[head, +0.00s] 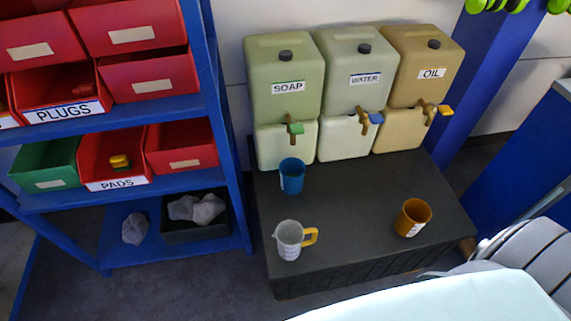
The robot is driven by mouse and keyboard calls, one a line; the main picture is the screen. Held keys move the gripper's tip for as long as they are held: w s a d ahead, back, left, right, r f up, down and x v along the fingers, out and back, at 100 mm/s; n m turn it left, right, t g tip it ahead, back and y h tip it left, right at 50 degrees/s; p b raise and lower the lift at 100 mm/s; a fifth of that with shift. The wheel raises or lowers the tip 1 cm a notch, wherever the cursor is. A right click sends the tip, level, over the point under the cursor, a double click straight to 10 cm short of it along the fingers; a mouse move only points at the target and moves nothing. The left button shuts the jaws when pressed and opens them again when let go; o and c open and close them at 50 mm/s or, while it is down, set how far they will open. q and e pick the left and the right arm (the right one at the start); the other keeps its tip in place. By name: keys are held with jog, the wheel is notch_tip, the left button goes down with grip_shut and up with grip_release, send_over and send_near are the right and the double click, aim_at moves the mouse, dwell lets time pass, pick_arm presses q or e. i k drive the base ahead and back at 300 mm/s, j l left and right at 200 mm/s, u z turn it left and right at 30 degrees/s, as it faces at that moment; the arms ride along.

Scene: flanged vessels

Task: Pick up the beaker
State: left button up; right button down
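Three cup-like vessels stand upright on a low dark bench (340,215). A clear jug-shaped beaker (289,241) with a spout, white markings and a yellow handle stands near the front left edge. A blue cup (292,173) with a pale mark stands behind it, below the soap container. An orange cup (412,217) with white markings stands to the right. The frame does not settle which of these is called the beaker. Neither of my grippers shows in the head view.
Soap (288,85), water (362,80) and oil (425,75) containers with taps stand at the bench's back. A blue shelf (140,116) with red bins (182,146) stands left. A blue post (500,60) rises right. The bench middle is clear.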

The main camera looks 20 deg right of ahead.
aim_at(291, 170)
jog(key=i+j+z, duration=0.15)
jog(key=j+z, duration=0.35)
jog(key=i+j+z, duration=0.15)
jog(key=j+z, duration=0.15)
jog(key=z, duration=0.15)
